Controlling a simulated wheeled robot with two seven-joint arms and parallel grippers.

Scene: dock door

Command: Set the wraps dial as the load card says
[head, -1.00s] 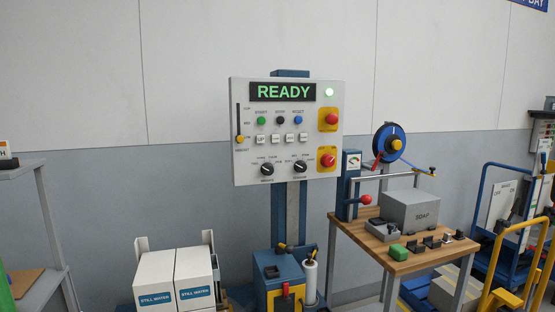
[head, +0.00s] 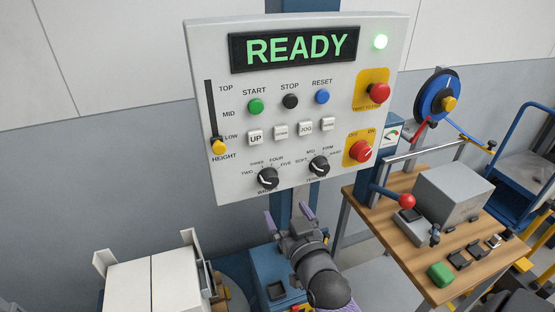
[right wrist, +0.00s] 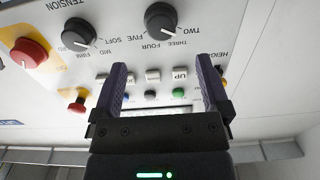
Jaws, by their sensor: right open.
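The wraps dial (head: 268,178) is the black left knob at the bottom of the white control panel (head: 225,195), with labels from TWO to FIVE around it. My right gripper (head: 288,214) is open and empty, just below the panel and apart from the dial. Its two purple fingers (right wrist: 163,68) stand apart in the right wrist view, with the dial beyond their tips. I can read no load card. My left gripper is not in view.
The tension dial (head: 319,166) is close to the right of the wraps dial. The height slider (head: 218,147) is at left, and a red knob (head: 362,151) on a yellow plate is at right. A wooden bench (head: 400,262) stands right; white boxes (head: 150,285) stand below left.

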